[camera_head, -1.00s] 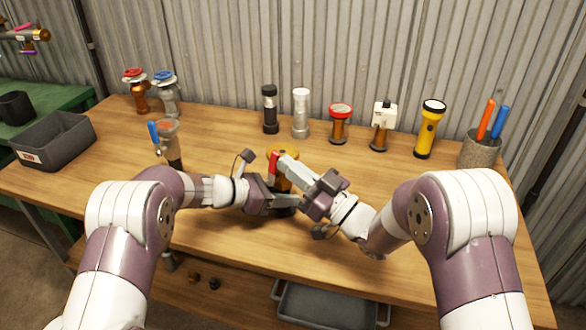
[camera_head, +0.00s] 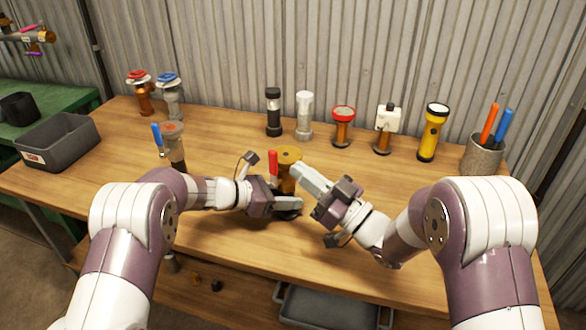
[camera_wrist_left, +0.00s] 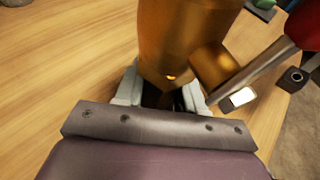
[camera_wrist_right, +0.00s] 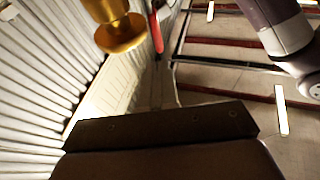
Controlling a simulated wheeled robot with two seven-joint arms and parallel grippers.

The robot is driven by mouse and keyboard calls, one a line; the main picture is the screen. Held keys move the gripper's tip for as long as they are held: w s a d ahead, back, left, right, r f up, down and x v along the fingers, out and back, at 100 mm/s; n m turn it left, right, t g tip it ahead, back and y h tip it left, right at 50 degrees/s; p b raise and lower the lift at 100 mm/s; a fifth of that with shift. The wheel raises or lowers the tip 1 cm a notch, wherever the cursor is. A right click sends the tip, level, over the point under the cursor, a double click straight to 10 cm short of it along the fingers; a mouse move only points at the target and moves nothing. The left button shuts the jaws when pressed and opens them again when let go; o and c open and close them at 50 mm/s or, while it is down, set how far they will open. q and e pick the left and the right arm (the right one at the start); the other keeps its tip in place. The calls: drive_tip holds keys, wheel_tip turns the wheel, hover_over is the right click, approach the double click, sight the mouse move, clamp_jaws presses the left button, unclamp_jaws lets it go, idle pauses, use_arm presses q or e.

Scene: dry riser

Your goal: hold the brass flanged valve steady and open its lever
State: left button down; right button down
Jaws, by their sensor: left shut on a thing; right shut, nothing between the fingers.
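The brass flanged valve (camera_head: 289,172) stands upright near the middle of the bench, its round flange on top. Its red lever (camera_head: 273,163) points up on the left side of the body. My left gripper (camera_head: 288,204) is shut on the lower part of the valve; the left wrist view shows the brass body (camera_wrist_left: 185,35) between the fingers and the red handle (camera_wrist_left: 306,25) at upper right. My right gripper (camera_head: 302,174) is shut and empty, just right of the flange. The right wrist view shows the flange (camera_wrist_right: 121,36) and lever (camera_wrist_right: 155,32) ahead, apart from it.
Another valve with a blue lever (camera_head: 172,145) stands to the left. Red-topped and blue-topped valves (camera_head: 170,95) stand behind it, with a grey bin (camera_head: 58,142) at far left. Several flashlights and fittings line the back; a pen cup (camera_head: 483,155) stands right. Bench right of centre is clear.

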use_arm(q)
drive_tip(key=c, duration=0.6)
unclamp_jaws()
use_arm(e)
drive_tip(key=shift+s+d, duration=0.55)
drive_tip(key=shift+d, duration=0.1)
